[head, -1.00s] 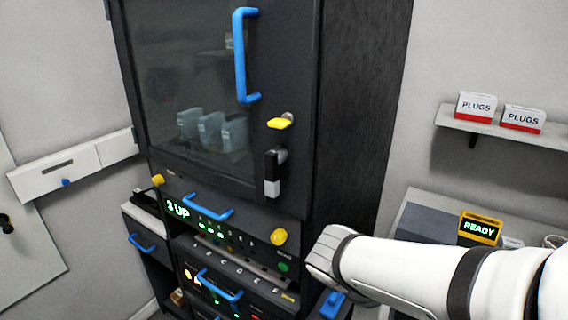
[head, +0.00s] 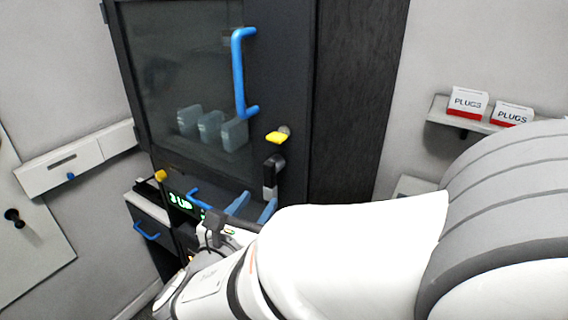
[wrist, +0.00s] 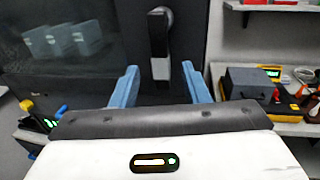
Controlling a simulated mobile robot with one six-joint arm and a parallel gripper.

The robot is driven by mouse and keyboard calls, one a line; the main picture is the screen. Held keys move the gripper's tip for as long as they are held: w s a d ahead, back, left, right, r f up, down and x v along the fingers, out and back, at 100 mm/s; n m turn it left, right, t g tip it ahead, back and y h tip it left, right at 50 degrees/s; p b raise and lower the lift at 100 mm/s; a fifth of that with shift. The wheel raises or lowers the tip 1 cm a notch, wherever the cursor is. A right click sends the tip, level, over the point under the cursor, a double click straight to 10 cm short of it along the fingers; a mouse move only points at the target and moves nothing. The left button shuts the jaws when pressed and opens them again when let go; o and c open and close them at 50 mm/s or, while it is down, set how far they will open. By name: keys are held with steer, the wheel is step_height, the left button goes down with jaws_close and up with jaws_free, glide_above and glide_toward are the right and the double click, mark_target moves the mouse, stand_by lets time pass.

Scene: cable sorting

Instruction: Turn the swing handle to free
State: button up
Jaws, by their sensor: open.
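The swing handle (head: 271,175) is on the dark cabinet door, below the yellow latch. It hangs straight down, with a black upper part and a pale lower part. It also shows in the wrist view (wrist: 158,37), upper centre, with its pale end between my two fingers in the picture. My gripper (head: 253,207) is open, its blue fingers pointing up toward the handle's lower end. In the wrist view my gripper (wrist: 160,86) has one finger on each side of the handle's line. I see no contact; the exact depth gap cannot be told.
A yellow latch (head: 278,137) and a long blue door handle (head: 240,75) sit above the swing handle. My arm covers the lower cabinet front. A shelf with plug boxes (head: 468,102) is at right. In the wrist view, a cluttered bench (wrist: 290,128) stands at right.

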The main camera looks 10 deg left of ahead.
mark_target(267, 188)
steer(key=shift+w+d+p, duration=0.25)
steer(key=shift+w, duration=0.9)
steer(key=shift+w+d+p, duration=0.2)
steer(key=shift+w, duration=0.9)
jaws_close()
